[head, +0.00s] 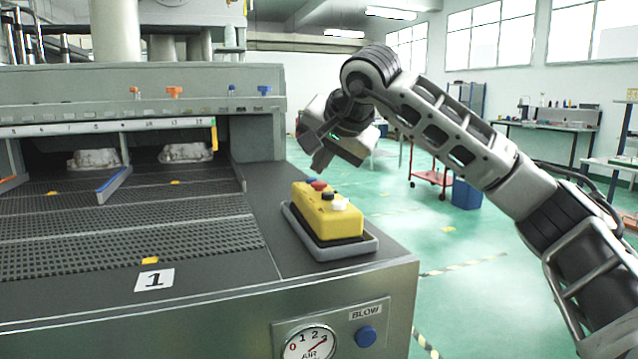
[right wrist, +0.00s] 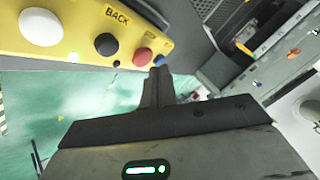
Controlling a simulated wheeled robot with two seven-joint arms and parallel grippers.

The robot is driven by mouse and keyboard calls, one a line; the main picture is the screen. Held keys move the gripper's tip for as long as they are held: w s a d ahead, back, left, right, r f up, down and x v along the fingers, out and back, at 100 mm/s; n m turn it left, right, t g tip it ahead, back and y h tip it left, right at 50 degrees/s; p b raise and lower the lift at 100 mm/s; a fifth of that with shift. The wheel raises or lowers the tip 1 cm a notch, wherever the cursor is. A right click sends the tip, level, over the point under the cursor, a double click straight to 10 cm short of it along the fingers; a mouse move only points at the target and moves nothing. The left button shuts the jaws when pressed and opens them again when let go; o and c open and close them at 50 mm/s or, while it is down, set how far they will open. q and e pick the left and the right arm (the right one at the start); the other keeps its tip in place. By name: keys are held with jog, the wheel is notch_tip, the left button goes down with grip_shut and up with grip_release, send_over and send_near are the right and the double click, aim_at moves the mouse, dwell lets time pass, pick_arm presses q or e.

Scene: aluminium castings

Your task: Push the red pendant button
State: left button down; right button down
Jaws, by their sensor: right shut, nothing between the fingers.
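The yellow pendant (head: 325,211) lies in a grey tray (head: 341,251) on the right end of the machine top. Its red button (head: 318,185) is near the far end, with black and white buttons nearer me. In the right wrist view the red button (right wrist: 143,56) sits by the tips of my right gripper (right wrist: 160,72), between a black button and a small blue one. My right gripper also shows in the head view (head: 320,165), shut and empty, just above the red button's end. I cannot tell whether the tips touch the button. My left gripper is not in view.
The machine's dark mesh conveyor (head: 130,235) spreads to the left, with two castings (head: 185,152) under the hood. A blue BLOW button (head: 366,336) and an air gauge (head: 309,345) are on the front panel. Open green floor lies to the right.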

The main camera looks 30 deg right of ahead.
aim_at(321, 184)
jog(key=shift+f, duration=0.1)
jog(key=shift+f, duration=0.35)
jog(key=shift+f+b, duration=0.35)
jog(key=shift+f, duration=0.15)
dwell(0.7)
jog(key=shift+r, duration=0.15)
jog(key=shift+r+p, duration=0.8)
jog(key=shift+p, duration=0.2)
notch_tip(321, 184, up, 5)
jog(key=p, duration=0.5)
